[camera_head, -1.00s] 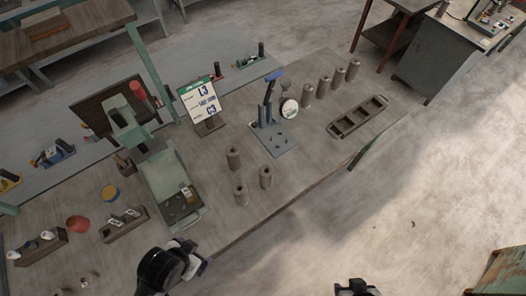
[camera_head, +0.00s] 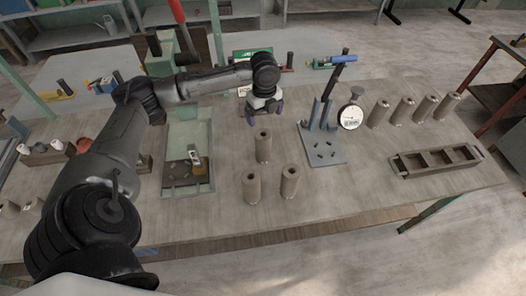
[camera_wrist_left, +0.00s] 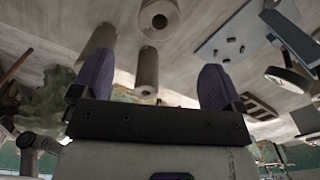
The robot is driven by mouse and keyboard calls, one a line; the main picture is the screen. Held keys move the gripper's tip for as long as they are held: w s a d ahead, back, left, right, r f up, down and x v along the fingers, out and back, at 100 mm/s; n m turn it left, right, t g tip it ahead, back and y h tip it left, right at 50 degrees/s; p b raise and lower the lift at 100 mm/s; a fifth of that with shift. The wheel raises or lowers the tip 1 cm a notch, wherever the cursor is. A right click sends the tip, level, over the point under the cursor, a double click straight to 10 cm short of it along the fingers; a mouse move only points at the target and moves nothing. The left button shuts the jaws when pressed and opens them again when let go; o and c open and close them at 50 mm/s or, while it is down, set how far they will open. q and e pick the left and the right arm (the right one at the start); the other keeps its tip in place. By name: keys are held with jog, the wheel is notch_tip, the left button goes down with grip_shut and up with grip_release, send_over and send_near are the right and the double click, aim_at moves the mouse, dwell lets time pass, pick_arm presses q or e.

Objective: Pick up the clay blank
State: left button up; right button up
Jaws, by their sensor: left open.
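Three grey-brown clay blanks, upright cylinders with a hole in the top, stand in a group mid-table: the back one (camera_head: 263,146), the front left one (camera_head: 251,188) and the front right one (camera_head: 289,184). Which one is meant, I cannot tell. My left gripper (camera_head: 265,117) is open and empty, just behind and above the back blank in the head view. In the left wrist view its purple fingers (camera_wrist_left: 154,72) are spread, with a blank (camera_wrist_left: 147,72) showing between them. Two more blanks show there (camera_wrist_left: 159,17) (camera_wrist_left: 100,39). My right gripper is not in view.
A dial gauge (camera_head: 351,117) and a blue-grey stand (camera_head: 325,149) are right of the group. Several similar cylinders (camera_head: 402,109) stand in a row farther right, behind an empty compartmented tray (camera_head: 437,161). A green tray (camera_head: 188,131) lies to the left, under my left arm.

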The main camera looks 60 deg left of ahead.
aim_at(263, 136)
pick_arm(q)
notch_tip(263, 136, down, 8)
jog(key=shift+r+b, duration=0.1)
jog(key=shift+b, duration=0.25)
jog(key=shift+s+a+f+b, duration=0.1)
jog(key=shift+f+b, duration=0.2)
jog(key=shift+f, duration=2.35)
jog(key=shift+r, duration=0.1)
jog(key=c, duration=1.4)
jog(key=shift+o, duration=0.2)
